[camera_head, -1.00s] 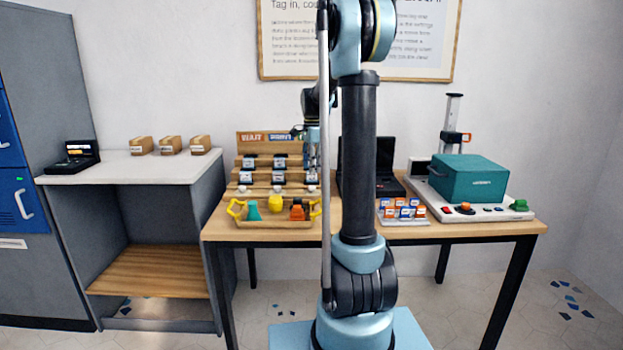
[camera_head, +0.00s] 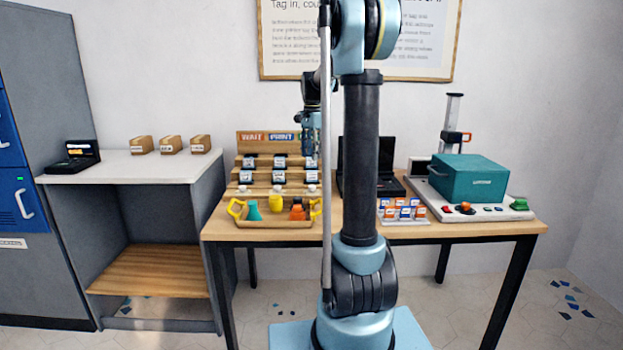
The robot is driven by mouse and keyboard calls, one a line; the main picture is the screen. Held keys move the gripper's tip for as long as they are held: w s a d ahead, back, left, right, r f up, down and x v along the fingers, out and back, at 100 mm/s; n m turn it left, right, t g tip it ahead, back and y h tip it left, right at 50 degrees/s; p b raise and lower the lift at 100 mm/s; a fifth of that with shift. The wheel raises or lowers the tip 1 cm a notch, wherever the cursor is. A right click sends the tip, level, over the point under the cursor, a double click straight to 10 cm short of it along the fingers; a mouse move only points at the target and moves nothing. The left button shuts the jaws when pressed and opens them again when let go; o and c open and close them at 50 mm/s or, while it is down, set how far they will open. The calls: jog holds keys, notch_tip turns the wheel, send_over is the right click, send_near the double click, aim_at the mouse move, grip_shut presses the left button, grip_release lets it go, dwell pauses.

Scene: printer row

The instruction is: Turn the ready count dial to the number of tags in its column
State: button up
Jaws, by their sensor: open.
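A wooden tiered rack (camera_head: 236,165) stands on the table with "WAIT" and "PRINT" signs; a third column at its right has its sign hidden by my arm. Small white-and-dark tags (camera_head: 280,162) sit on its tiers, too small to read or count surely in the right column. Pale round dials line the lowest ledge, the right one (camera_head: 312,188) below the third column. The ready label cannot be read. My gripper (camera_head: 309,154) is open and points down in front of the right column, above that dial and apart from it.
A wooden tray (camera_head: 270,223) with coloured items stands in front of the rack. A rack of orange and blue tags (camera_head: 403,211), a dark laptop (camera_head: 388,160) and a teal printer (camera_head: 470,180) are to the right. My arm column blocks the middle.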

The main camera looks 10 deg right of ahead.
notch_tip(320, 180, up, 3)
jog(key=n, duration=0.9)
send_near(312, 186)
notch_tip(312, 186, down, 9)
jog(key=shift+s+r, duration=0.15)
jog(key=shift+r, duration=0.05)
jog(key=c, duration=1.1)
